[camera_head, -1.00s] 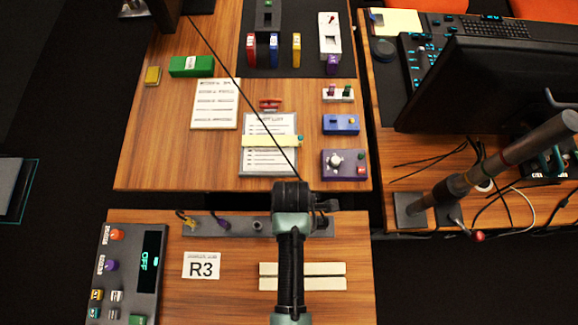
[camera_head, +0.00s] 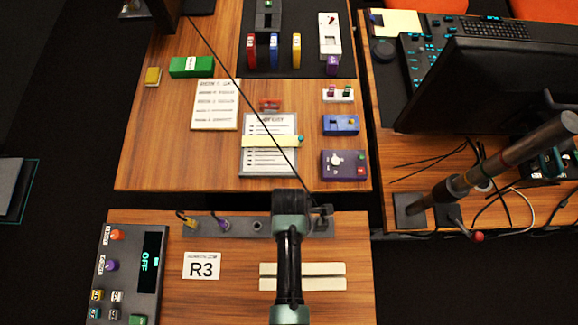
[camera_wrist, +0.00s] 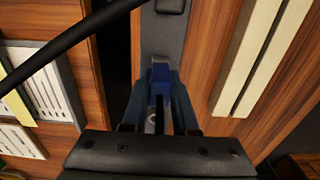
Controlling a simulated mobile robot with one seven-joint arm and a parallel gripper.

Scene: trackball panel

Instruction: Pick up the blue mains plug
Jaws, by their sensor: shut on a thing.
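The blue mains plug (camera_wrist: 161,73) shows in the wrist view between my fingertips, over the grey strip (camera_wrist: 162,35). My gripper (camera_wrist: 160,98) is shut on it. In the head view my gripper (camera_head: 322,214) is at the right end of the grey strip (camera_head: 243,227), and the plug cannot be made out there. I cannot tell whether the plug is still seated in the strip. A yellow plug (camera_head: 188,221) and a purple plug (camera_head: 221,223) stand at the strip's left part.
An R3 card (camera_head: 201,265) and two cream bars (camera_head: 328,269) lie on the near table, in front of the strip. A control panel (camera_head: 128,270) reading OFF is at its left. A dark gap separates the far desk, which holds papers and small boxes. A monitor (camera_head: 480,85) stands right.

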